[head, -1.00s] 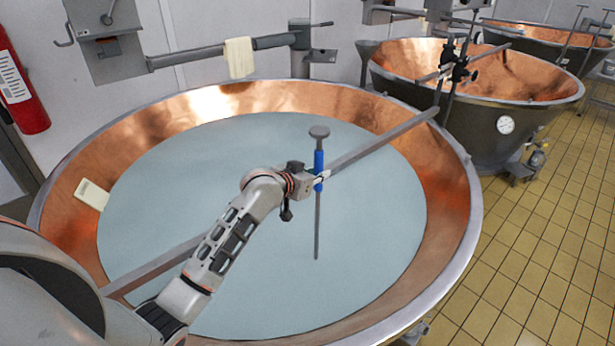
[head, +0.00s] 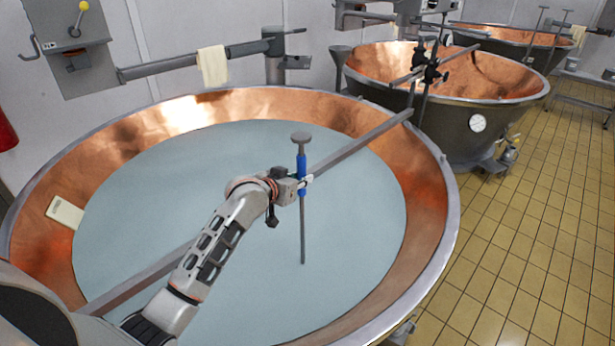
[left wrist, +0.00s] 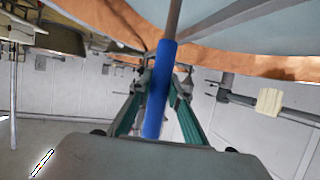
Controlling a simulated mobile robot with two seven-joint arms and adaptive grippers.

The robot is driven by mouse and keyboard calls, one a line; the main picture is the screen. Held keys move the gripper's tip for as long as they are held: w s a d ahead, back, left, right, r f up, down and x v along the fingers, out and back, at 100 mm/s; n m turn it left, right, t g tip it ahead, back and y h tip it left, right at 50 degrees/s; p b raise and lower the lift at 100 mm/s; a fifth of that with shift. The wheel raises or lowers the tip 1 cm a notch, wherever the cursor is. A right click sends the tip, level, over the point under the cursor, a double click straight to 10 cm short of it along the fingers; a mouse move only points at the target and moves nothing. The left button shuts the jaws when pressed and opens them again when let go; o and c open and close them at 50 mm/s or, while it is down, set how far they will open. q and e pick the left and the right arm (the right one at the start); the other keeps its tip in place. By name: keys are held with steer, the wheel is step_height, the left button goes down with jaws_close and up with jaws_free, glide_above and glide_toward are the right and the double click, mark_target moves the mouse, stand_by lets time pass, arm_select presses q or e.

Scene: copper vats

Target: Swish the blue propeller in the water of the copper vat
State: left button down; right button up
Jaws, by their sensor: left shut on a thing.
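The blue propeller (head: 301,168) is a thin upright rod with a blue grip and a grey round head on top. My left gripper (head: 300,185) is shut on its blue grip above the vat. In the left wrist view the blue grip (left wrist: 160,90) stands between the green-sided fingers (left wrist: 155,88). The copper vat (head: 428,215) is wide and holds pale blue-grey water (head: 150,190). The rod's lower end shows against the water; I cannot tell whether it dips in. My right gripper is not in view.
A metal bar (head: 360,143) crosses the vat, close to my gripper. A pale block (head: 65,212) lies on the vat's left inner wall. A cloth (head: 213,65) hangs on a wall arm behind. More copper vats (head: 450,85) stand at the back right. Tiled floor (head: 530,220) is open at right.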

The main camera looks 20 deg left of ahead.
arm_select(q)
steer(key=s+a, duration=0.7)
steer(key=s, duration=0.1)
steer(key=shift+s+a+r, duration=0.15)
steer(key=shift+s+a, duration=0.05)
steer(key=shift+s, duration=0.2)
steer(key=w+d, duration=0.9)
steer(key=w, duration=0.1)
steer(key=shift+w, duration=0.35)
stand_by(0.4)
stand_by(0.8)
